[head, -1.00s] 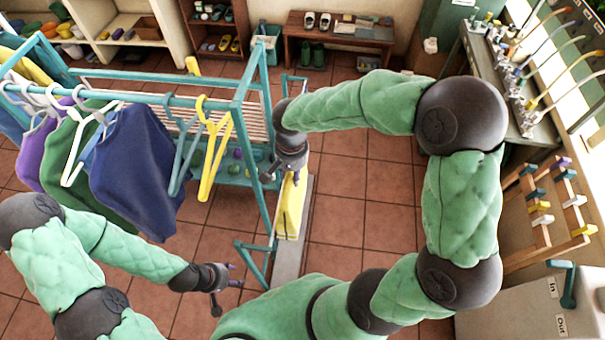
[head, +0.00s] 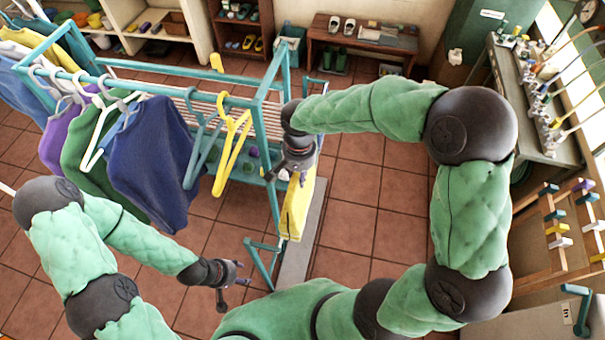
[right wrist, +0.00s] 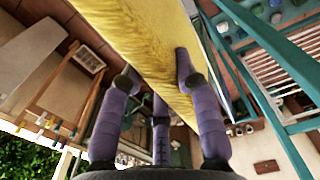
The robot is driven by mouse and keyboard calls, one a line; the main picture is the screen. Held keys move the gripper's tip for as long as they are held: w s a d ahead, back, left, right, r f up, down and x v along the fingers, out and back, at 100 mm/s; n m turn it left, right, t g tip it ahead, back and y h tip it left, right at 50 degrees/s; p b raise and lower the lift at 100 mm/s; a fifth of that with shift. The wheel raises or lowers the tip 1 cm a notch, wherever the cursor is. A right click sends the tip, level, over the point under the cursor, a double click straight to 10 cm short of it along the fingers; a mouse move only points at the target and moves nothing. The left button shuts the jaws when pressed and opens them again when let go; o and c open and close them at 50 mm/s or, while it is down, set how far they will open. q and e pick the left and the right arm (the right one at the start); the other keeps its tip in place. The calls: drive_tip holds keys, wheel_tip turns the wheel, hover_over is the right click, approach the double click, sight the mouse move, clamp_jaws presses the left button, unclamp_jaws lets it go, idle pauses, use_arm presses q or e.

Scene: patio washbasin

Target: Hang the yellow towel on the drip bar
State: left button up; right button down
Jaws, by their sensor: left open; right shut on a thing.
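The yellow towel (head: 297,212) hangs down from my right gripper (head: 296,168), which is shut on its upper end. It hangs beside the teal rack's right end post, over a narrow grey strip on the floor. In the right wrist view the towel (right wrist: 150,40) fills the top middle, between the purple fingers of the right gripper (right wrist: 157,75). A low teal bar (head: 262,247) stands out by the strip, just left of the towel's lower end; I cannot tell if it is the drip bar. My left gripper (head: 232,273) is open and empty, lower left of the towel.
The teal rack (head: 262,130) carries several garments, a yellow hanger (head: 232,150) and a teal hanger (head: 196,150). The grey strip (head: 298,265) lies on the tiles. A wooden peg stand (head: 560,235) is at right. The tiled floor (head: 350,215) right of the towel is clear.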

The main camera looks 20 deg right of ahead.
drive_tip(key=shift+w+a, duration=0.5)
drive_tip(key=shift+a, duration=0.2)
drive_tip(key=shift+w+a, duration=0.45)
drive_tip(key=shift+a, duration=0.25)
wheel_tip(320, 180, down, 28)
drive_tip(key=b, duration=2.3)
drive_tip(key=shift+f, duration=0.25)
drive_tip(key=c, duration=0.8)
unclamp_jaws()
drive_tip(key=shift+c, duration=0.2)
wheel_tip(320, 180, up, 9)
drive_tip(key=p, duration=0.5)
